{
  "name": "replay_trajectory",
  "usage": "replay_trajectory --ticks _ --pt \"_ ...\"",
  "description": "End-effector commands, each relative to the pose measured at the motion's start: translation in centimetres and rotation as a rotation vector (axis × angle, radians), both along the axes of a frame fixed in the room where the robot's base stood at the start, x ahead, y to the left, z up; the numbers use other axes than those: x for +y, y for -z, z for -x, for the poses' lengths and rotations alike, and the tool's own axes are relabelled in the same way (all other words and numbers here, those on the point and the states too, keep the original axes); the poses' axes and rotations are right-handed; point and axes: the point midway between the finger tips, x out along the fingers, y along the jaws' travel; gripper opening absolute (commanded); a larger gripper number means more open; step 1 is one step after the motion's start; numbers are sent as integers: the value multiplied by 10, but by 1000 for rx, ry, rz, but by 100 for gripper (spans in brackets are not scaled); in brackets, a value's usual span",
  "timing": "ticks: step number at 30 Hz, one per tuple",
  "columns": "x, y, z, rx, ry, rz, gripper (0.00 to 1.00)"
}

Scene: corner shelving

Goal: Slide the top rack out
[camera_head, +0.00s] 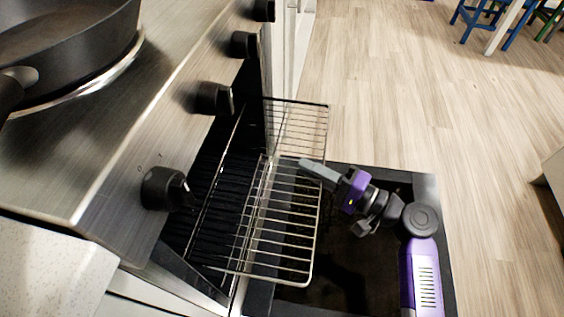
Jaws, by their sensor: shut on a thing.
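The oven's top rack (285,223), a wire grid, sticks partway out of the oven opening over the lowered oven door (350,267). Its inner part lies inside the dark oven. My gripper (304,165) reaches in from the right and is shut on the rack near the middle of its outer edge. The exact contact of the fingertips is small and hard to make out. A second piece of wire grid (302,120) shows farther back, also outside the opening; I cannot tell how it joins the near part.
Black knobs (165,188) line the stove front above the opening. A dark pan (70,40) sits on the stovetop at the upper left. The wood floor (390,100) beyond the door is clear. Blue stool legs (473,25) stand far off at the top right.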

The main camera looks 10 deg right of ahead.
Motion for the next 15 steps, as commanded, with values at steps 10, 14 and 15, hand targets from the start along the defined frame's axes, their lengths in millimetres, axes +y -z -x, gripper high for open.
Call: replay_trajectory --ticks 10,14,15 --pt "-23 2 9 2 -1 2 0" --pt "-23 2 9 2 -1 2 0" --pt "-23 2 9 2 -1 2 0"
